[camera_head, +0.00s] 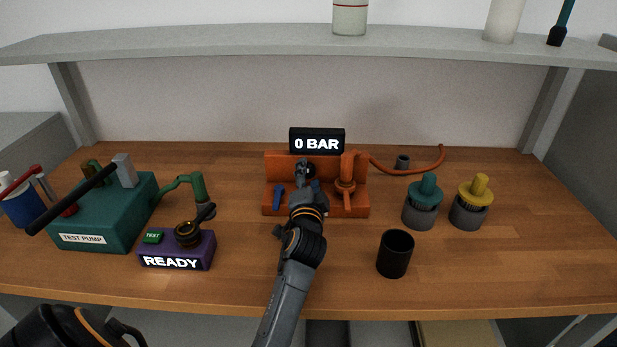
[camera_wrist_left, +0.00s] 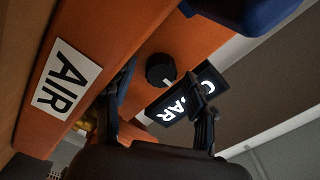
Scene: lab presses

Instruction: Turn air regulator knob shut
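The air regulator is an orange block (camera_head: 355,208) at the back middle of the table, with a black "0 BAR" display (camera_head: 317,140) on top. Its "AIR" label (camera_wrist_left: 66,80) and the display (camera_wrist_left: 188,95) show in the left wrist view. A round black knob (camera_wrist_left: 160,68) with a white mark sits on the orange face. My left gripper (camera_wrist_left: 162,92) is open, its fingers apart on either side of the knob; I cannot tell whether they touch it. In the head view my left gripper (camera_head: 304,175) covers the middle of the block. My right gripper is out of view.
A blue lever (camera_head: 278,196) and an orange hose (camera_head: 410,170) are on the regulator. To the left stand a green test pump (camera_head: 105,225) and a purple "READY" box (camera_head: 178,252). To the right are a black cup (camera_head: 395,254), a teal-topped part (camera_head: 424,200) and a yellow-topped part (camera_head: 470,200).

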